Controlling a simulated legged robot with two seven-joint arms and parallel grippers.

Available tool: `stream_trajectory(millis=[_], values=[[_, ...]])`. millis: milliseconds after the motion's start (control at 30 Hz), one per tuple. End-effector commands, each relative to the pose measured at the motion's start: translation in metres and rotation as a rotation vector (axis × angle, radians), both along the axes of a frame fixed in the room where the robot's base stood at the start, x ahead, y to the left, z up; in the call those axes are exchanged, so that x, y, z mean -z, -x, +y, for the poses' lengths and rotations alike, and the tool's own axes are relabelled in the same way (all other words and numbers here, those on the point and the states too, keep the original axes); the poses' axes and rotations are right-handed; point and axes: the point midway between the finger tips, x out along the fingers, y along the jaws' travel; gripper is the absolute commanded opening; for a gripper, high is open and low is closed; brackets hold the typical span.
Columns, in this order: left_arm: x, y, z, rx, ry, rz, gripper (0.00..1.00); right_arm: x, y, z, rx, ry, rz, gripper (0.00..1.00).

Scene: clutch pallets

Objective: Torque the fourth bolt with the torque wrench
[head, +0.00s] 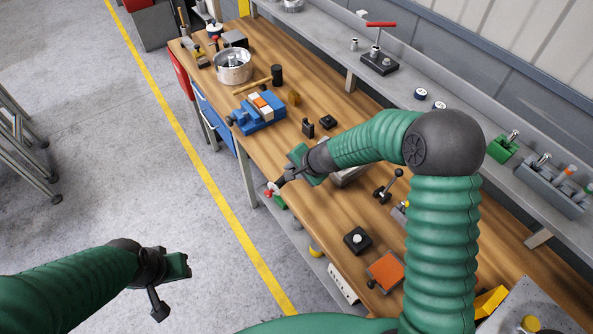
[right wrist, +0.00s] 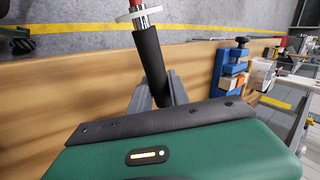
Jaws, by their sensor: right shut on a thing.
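My right gripper (head: 283,182) is shut on a tool with a black grip, which looks like the torque wrench (head: 268,193). The right wrist view shows its black handle (right wrist: 152,60) between the fingers (right wrist: 153,92), with a chrome collar, a pale disc and a red end beyond. The gripper holds it over the workbench's front edge. A grey metal part (head: 346,178) lies on the bench, mostly hidden behind my right forearm. I cannot make out the bolts. My left gripper (head: 160,304) hangs over the floor, away from the bench; its fingers are too unclear to judge.
The wooden workbench (head: 300,160) carries a blue vise (head: 260,112), a mallet (head: 276,75), a metal pot (head: 233,67), a black block with a knob (head: 357,240) and an orange block (head: 386,270). A grey shelf (head: 440,75) runs behind.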

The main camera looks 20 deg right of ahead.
Motion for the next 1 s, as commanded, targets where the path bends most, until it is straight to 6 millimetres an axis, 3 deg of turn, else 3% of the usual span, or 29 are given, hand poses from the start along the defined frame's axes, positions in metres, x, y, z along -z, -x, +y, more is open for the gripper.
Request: stream_trajectory(millis=[467, 1000], values=[[-0.003, 0.0, 0.0, 0.0, 0.0, 0.0, 0.36, -0.002, -0.006, 0.003, 0.041, -0.001, -0.004, 0.0], [-0.021, 0.0, 0.0, 0.0, 0.0, 0.0, 0.36, -0.003, -0.025, 0.013, 0.175, -0.003, -0.003, 0.0]])
